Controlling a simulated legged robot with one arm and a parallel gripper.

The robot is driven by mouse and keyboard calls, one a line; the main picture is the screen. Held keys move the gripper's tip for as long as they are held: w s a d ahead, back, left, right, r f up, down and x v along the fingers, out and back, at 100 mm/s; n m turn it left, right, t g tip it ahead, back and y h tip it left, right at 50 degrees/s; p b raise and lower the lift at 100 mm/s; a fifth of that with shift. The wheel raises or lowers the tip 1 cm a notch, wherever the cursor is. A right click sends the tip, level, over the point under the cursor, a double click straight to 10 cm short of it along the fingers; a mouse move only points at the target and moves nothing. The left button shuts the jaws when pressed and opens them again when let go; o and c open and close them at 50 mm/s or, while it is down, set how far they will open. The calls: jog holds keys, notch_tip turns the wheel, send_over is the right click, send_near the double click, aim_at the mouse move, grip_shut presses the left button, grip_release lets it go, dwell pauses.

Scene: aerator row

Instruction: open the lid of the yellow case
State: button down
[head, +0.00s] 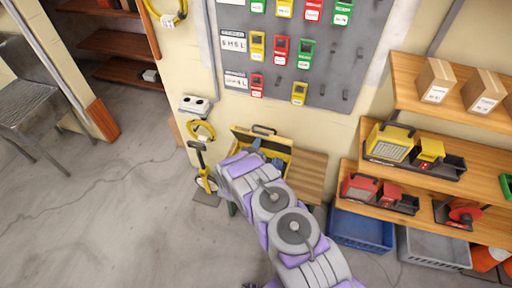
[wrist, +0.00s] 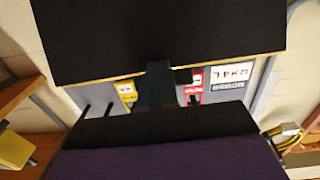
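The yellow case (head: 290,160) stands on a wooden surface by the wall in the head view, partly behind my arm. Its lid (head: 240,134) is raised, with a dark handle (head: 264,129) at its upper edge. In the wrist view, the lid's black inner face with a yellow rim (wrist: 165,40) fills the top. My gripper (wrist: 158,85) reaches over the lid's rim in the middle of that view and overlaps it. I cannot tell whether its fingers touch or grip the lid. The case's inside is mostly hidden.
A grey board (head: 330,60) with colored tags hangs behind the case. Shelves (head: 450,120) with boxes and lamps stand at right, above a blue crate (head: 360,230). A yellow pump-like tool (head: 203,178) stands left of the case.

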aim_at(260, 135)
jog(key=shift+w+d+r, duration=0.2)
jog(key=shift+w+r, duration=0.05)
jog(key=shift+w, duration=0.35)
jog(key=shift+w+d+r+b, duration=0.2)
jog(key=shift+w+d+b, duration=0.1)
jog(key=shift+w, duration=0.35)
jog(key=shift+w+d+r+b, duration=0.2)
jog(key=shift+w+d, duration=0.1)
jog(key=shift+w, duration=0.35)
